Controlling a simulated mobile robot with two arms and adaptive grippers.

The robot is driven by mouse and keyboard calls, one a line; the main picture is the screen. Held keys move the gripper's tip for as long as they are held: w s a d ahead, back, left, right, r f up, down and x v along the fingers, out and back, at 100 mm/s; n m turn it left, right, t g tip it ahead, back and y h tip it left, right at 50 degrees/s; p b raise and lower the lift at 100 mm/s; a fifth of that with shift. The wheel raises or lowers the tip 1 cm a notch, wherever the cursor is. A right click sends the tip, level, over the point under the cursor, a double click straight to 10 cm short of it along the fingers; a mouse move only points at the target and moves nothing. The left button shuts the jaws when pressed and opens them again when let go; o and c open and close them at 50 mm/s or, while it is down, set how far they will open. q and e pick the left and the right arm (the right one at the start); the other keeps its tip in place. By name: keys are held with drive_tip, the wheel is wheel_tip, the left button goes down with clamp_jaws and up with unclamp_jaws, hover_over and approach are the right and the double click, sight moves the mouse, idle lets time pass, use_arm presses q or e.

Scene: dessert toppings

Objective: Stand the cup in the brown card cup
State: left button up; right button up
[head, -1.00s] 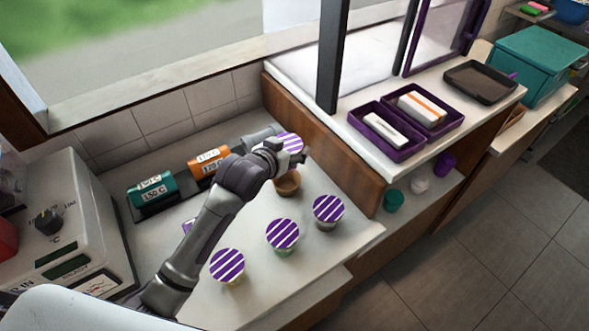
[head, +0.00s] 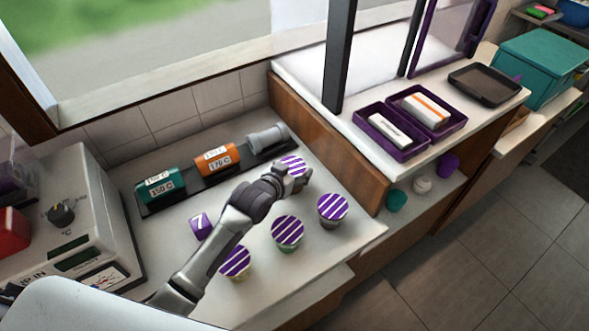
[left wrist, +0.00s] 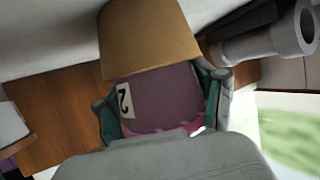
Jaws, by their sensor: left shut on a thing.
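My left gripper (head: 291,178) is shut on a cup with a purple-and-white striped lid (head: 293,165). In the left wrist view, the dark purple side of this cup (left wrist: 165,102) with a white "2" label sits between my two fingers. The brown card cup (left wrist: 148,38) shows just beyond it there, its rim crossing in front of the purple cup's lower part. The held cup looks at least partly inside it; how deep I cannot tell. In the head view my gripper and the held cup hide the brown cup. My right gripper is not in view.
Three striped-lid cups stand nearby: right (head: 332,209), middle (head: 288,232) and left (head: 235,261). A rack with teal (head: 160,190), orange (head: 216,159) and grey (head: 268,138) cylinders lies behind. A wooden panel (head: 330,150) bounds the counter on the right.

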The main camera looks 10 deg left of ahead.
use_arm(q)
drive_tip(key=shift+s+f, duration=0.2)
drive_tip(key=shift+f, duration=0.3)
drive_tip(key=shift+s+f, duration=0.2)
drive_tip(key=shift+f, duration=0.3)
drive_tip(key=o, duration=1.3)
drive_tip(key=shift+w+f, duration=0.15)
drive_tip(key=shift+w, duration=0.05)
drive_tip(key=shift+a+r, duration=0.15)
drive_tip(key=shift+r, duration=0.1)
drive_tip(key=shift+w+r, duration=0.1)
drive_tip(key=shift+r, duration=0.55)
drive_tip(key=v, duration=1.2)
drive_tip(key=shift+r+b, duration=0.2)
drive_tip(key=shift+b, duration=0.2)
drive_tip(key=shift+w, duration=0.1)
